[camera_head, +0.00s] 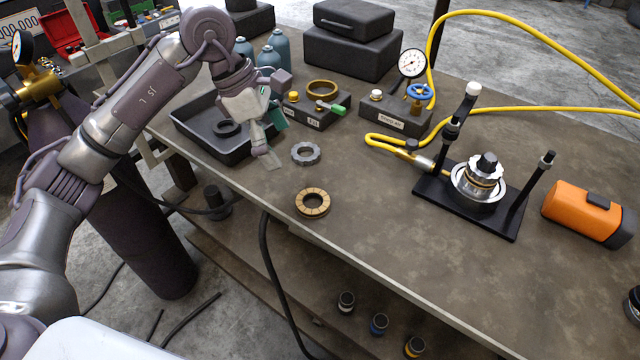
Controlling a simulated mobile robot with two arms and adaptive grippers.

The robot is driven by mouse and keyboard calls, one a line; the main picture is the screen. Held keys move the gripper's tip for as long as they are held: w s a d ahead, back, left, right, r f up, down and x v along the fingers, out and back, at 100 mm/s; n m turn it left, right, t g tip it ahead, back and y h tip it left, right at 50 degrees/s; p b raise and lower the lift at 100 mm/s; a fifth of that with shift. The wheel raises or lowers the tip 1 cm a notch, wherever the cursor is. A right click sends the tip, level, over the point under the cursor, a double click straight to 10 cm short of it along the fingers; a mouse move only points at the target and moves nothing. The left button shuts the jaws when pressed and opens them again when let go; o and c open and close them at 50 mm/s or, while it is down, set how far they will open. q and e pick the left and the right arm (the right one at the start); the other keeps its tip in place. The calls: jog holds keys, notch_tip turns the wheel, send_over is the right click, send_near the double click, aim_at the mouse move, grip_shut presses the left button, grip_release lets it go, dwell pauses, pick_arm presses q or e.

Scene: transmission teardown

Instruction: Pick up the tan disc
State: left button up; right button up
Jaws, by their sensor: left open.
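The tan disc (313,202) is a flat ring with a dark hole, lying on the brown table (400,240) close to its front edge. A grey toothed ring (305,153) lies behind it, apart from it. My left gripper (272,158) is over the table to the upper left of the tan disc, beside the right end of the black tray. It points down, is open and looks empty. A clear gap separates it from the tan disc. My right gripper is not in view.
A black tray (184,122) holds a dark ring. Behind are a small box with a brass ring (322,88), a valve box (385,120) and a gauge. A black press fixture (430,192) and an orange case (585,212) stand right. The table between is mostly clear.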

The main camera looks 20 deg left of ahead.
pick_arm(q)
jog(key=p, duration=0.1)
send_near(316, 205)
jog(key=shift+w+f, duration=0.3)
jog(key=shift+f, duration=0.45)
jog(key=shift+s+d+f+p, duration=0.15)
jog(key=shift+d+f+p, duration=0.25)
jog(key=shift+p, duration=0.3)
jog(key=p+x, duration=0.1)
jog(key=x, duration=0.2)
jog(key=shift+d+f, duration=0.2)
jog(key=shift+f, duration=0.1)
jog(key=shift+d+f, duration=0.1)
jog(key=shift+f, duration=0.15)
jog(key=c, duration=1.4)
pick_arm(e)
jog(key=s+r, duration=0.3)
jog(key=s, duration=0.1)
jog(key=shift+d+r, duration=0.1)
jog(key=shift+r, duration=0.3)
